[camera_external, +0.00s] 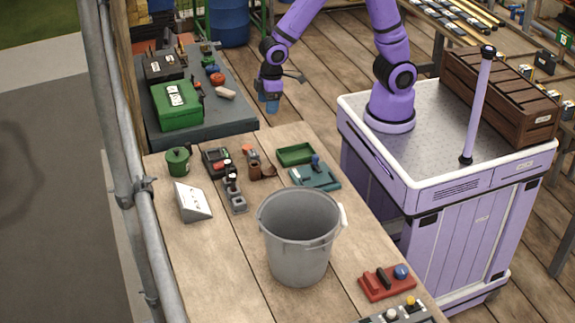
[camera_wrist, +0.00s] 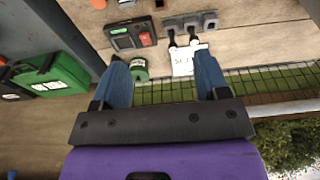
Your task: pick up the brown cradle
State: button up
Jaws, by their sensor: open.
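The brown cradle (camera_external: 255,167) appears to be the small brown piece standing on the wooden bench in the external view, with a low ring-like part at its right. It stands just right of a dark device and a grey holder. I cannot make it out clearly in the wrist view. My gripper (camera_external: 270,105) hangs above and beyond the bench's far edge, behind the cradle and apart from it. In the wrist view my gripper (camera_wrist: 164,80) has its two blue fingers wide apart, with nothing held between them.
A large grey bucket (camera_external: 300,250) stands near the bench middle. Around the cradle are a green pot (camera_external: 178,161), a white sloped sign (camera_external: 192,202), a grey holder (camera_external: 237,200), a green tray (camera_external: 296,154) and a teal block (camera_external: 315,177). A green case (camera_external: 177,106) sits on the darker table.

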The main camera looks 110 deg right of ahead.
jog(key=g, duration=0.1)
send_over(257, 164)
notch_tip(257, 164, down, 14)
jog(key=shift+a+f, duration=0.1)
jog(key=shift+f, duration=5.5)
jog(key=c, duration=1)
jog(key=shift+c, duration=0.2)
jog(key=shift+r, duration=0.1)
